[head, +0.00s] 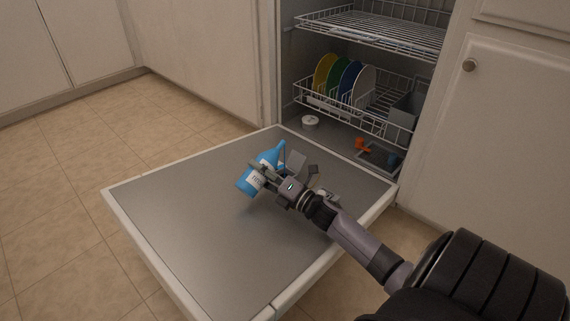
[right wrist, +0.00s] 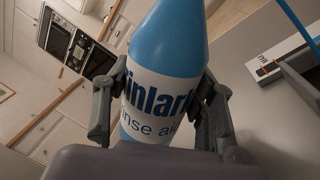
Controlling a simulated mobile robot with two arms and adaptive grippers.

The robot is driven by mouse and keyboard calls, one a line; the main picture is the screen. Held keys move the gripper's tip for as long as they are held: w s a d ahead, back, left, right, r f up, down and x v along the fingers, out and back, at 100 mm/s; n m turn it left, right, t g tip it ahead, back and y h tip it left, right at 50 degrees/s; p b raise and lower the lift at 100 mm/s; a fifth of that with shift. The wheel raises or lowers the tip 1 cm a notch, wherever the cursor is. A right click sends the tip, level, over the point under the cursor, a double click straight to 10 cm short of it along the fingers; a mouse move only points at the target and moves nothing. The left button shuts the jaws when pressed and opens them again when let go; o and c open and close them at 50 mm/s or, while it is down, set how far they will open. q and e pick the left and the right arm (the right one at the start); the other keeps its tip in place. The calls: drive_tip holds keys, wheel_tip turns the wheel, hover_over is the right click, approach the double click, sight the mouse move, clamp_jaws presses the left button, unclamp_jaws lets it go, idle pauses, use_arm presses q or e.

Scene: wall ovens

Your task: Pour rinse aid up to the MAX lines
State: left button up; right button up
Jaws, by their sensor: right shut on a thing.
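The blue rinse aid bottle (head: 247,184) is held above the open dishwasher door, tilted, with its narrow end toward the upper right. In the right wrist view its white label (right wrist: 160,100) and cone-shaped top (right wrist: 172,35) show. My right gripper (head: 264,175) is shut around the bottle's middle, one finger on each side. A grey flap (head: 295,160) and a darker small part (head: 313,170) of the dispenser show beside the gripper. A marked dispenser piece (right wrist: 268,68) shows in the right wrist view. A thin blue line runs near it; I cannot tell what it is. MAX lines are not readable.
The door (head: 190,215) lies flat and is mostly bare. Coloured plates (head: 348,80) stand in the lower rack (head: 325,105). A white round cap-like thing (head: 310,122) and an orange part (head: 361,146) are on the dishwasher floor. Cabinets (head: 505,130) stand at right.

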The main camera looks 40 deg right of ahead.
drive_tip(key=shift+a+m, duration=0.15)
drive_tip(key=shift+m, duration=0.45)
idle(1.3)
drive_tip(key=shift+a+r+m+h+p, duration=0.15)
drive_tip(key=shift+m+h+p, duration=0.25)
drive_tip(key=shift+m+p, duration=0.5)
idle(2.1)
